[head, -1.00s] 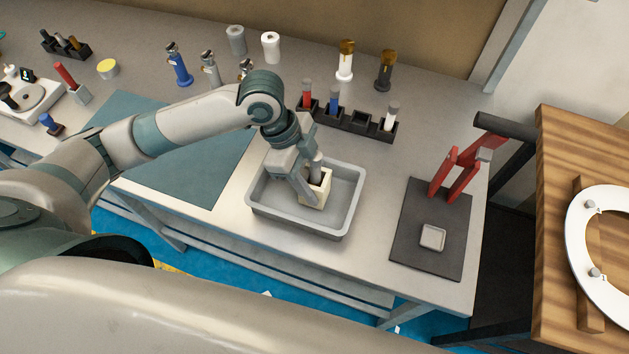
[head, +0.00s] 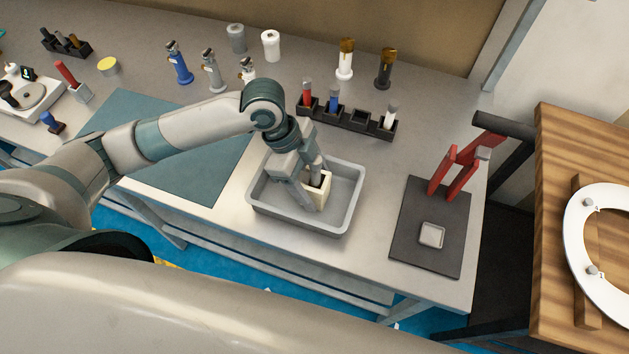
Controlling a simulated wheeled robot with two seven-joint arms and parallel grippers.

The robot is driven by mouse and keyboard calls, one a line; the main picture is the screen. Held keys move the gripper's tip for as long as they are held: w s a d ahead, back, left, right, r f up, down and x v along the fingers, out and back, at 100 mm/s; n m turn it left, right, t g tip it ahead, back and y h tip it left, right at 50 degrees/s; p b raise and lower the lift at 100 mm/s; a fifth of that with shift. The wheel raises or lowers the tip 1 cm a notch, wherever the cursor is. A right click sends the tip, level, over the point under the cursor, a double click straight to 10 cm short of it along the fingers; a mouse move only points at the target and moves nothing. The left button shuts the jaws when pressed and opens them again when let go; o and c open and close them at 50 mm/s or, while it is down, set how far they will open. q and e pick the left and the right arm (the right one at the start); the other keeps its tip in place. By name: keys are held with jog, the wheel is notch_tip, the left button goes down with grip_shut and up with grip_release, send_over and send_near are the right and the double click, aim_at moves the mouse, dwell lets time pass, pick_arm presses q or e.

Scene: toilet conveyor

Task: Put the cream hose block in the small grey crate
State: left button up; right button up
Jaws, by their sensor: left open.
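The fingers and wrist hide part of the block. I cannot tell whether the fingers touch it. My right gripper is not in view.
A black rack (head: 346,122) with coloured pegs stands behind the crate. A dark mat (head: 415,250) with a red clamp tool (head: 457,172) and a small pale dish (head: 431,236) lies to the right. A teal mat (head: 185,170) lies left. The bench between crate and dark mat is clear.

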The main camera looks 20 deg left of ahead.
pick_arm(q)
jog(key=shift+a+r, duration=0.1)
jog(key=shift+r, duration=0.25)
jog(key=b+v, duration=0.2)
jog(key=v, duration=0.8)
jog(key=shift+a, duration=0.1)
jog(key=shift+a+r, duration=0.25)
jog(key=shift+r, duration=0.45)
